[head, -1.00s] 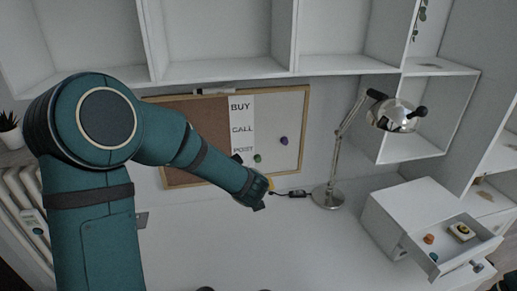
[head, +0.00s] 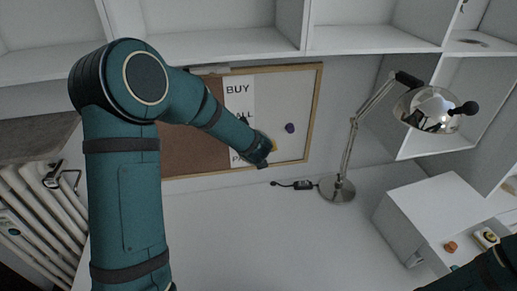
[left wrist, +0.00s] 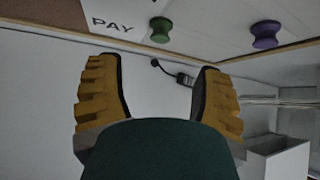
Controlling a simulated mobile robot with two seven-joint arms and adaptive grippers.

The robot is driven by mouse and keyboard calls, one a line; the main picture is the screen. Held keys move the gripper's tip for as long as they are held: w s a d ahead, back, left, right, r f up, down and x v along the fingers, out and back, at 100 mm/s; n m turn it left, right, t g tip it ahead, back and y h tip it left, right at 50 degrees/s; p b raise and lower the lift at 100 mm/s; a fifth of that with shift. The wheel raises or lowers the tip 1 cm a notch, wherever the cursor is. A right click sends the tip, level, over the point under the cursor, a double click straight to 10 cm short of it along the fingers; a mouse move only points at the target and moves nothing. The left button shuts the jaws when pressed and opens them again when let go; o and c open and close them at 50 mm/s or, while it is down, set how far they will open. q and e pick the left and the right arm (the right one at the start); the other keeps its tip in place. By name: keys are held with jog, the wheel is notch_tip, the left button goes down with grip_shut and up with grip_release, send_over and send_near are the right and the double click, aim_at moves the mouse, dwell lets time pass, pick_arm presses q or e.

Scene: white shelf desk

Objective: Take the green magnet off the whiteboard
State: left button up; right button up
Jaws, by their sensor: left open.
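The whiteboard (head: 292,88) hangs at the back, beside a brown cork half. In the left wrist view the green magnet (left wrist: 160,29) sits on the board near the word PAY, above and between my fingertips. In the head view my gripper hides it. My left gripper (left wrist: 160,90) is open and empty, with yellow ridged fingers on either side. It is in front of the board's lower part in the head view (head: 267,150). A purple magnet (left wrist: 265,35) is to the right of the green one. My right gripper is out of view.
A desk lamp (head: 338,188) stands right of the board, with a cable and switch (head: 300,184) at its foot. A drawer unit (head: 430,215) is at the right, an orange item (head: 450,247) in its open drawer. Shelves (head: 230,43) overhang the board. The desk middle is clear.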

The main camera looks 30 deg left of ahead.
pick_arm(q)
jog(key=x, duration=0.8)
jog(key=shift+w+a+r, duration=0.15)
jog(key=shift+w+a, duration=0.05)
jog(key=shift+a, duration=0.1)
jog(key=c, duration=1.1)
